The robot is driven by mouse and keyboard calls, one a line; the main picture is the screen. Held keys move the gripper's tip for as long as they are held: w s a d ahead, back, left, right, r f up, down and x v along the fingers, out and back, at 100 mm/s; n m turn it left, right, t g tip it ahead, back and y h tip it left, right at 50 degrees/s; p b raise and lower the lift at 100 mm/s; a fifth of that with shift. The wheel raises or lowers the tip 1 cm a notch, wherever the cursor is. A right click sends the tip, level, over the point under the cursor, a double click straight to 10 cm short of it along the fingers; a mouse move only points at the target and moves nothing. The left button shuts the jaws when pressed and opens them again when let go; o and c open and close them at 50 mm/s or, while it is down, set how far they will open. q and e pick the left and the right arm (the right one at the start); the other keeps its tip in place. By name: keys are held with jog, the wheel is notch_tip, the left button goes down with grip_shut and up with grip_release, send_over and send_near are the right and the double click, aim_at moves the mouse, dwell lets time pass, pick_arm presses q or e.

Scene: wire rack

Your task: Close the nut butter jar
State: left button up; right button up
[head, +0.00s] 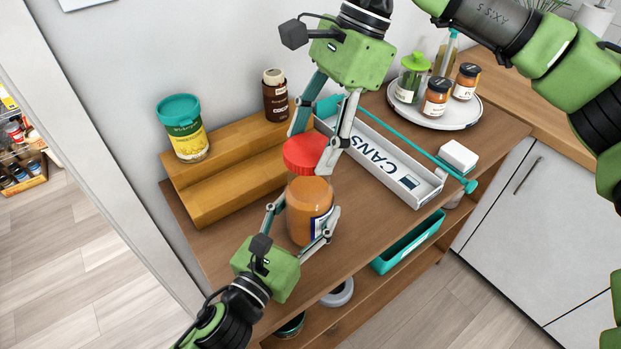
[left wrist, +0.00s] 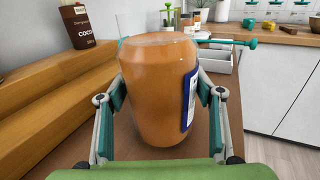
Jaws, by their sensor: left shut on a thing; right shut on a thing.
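The nut butter jar (head: 308,226) is a clear jar of orange-brown butter with a blue and white label, upright near the counter's front. My left gripper (head: 305,212) is shut around its body; the left wrist view shows the jar (left wrist: 158,95) between both fingers, its top without a lid. The red lid (head: 303,158) is in my right gripper (head: 310,150), which is shut on it from above. In the head view the lid appears just above and behind the jar's mouth; it does not show in the left wrist view, so the exact gap is unclear.
A wooden stepped riser (head: 230,187) with a teal-lidded can (head: 183,128) and a brown cocoa bottle (head: 275,97) stands left. A white CANS bin (head: 425,190) with a teal rod lies right. A round tray (head: 455,117) with several jars is behind it.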

aim_at(306, 179)
jog(key=shift+f, duration=1.6)
jog(key=shift+f, duration=0.1)
jog(key=shift+f, duration=0.75)
jog(key=shift+f, duration=0.6)
